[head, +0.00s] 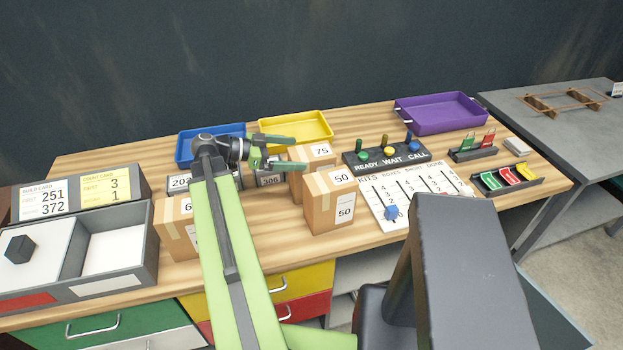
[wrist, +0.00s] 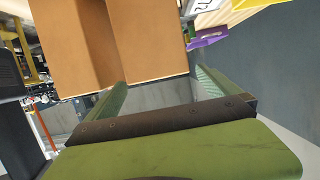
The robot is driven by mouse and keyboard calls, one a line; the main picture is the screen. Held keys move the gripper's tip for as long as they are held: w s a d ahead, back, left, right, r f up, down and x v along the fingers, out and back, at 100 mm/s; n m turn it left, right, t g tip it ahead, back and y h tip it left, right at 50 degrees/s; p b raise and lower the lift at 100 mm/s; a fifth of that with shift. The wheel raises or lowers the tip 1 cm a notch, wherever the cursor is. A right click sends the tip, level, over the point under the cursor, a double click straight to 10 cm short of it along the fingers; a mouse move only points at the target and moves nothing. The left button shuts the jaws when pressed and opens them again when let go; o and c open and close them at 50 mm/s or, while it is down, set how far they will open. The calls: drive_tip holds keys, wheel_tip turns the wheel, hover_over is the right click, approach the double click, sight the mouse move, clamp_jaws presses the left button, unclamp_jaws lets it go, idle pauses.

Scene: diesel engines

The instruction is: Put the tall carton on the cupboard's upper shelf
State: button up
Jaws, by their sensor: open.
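Several brown cartons stand on the wooden bench: one marked 50 (head: 328,206), one marked 75 (head: 314,157) behind it, and one partly hidden behind my arm (head: 175,228). The 50 carton looks tall and upright; I cannot tell for sure which is tallest. My gripper (head: 291,152) is open, its fingers pointing right, beside the 75 carton's upper left in the head view. In the wrist view a large brown carton (wrist: 150,40) lies just beyond the open fingers (wrist: 160,78); I cannot tell whether they touch it. The cupboard's upper shelf is not clearly seen.
Blue (head: 184,150), yellow (head: 295,127) and purple (head: 440,112) trays line the back. A switch panel (head: 388,155) and a counting board (head: 408,198) lie right of the cartons. A grey open compartment (head: 350,272) shows partly under the bench. A grey bin (head: 148,240) stands left.

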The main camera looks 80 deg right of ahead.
sight(307, 153)
drive_tip(key=b+x, duration=0.1)
drive_tip(key=x, duration=0.5)
drive_tip(key=shift+s+d+b, duration=0.1)
drive_tip(key=shift+s+b, duration=0.15)
drive_tip(key=shift+b, duration=0.05)
drive_tip(key=shift+r, duration=0.1)
drive_tip(key=c, duration=2.1)
drive_tip(key=shift+r, duration=0.1)
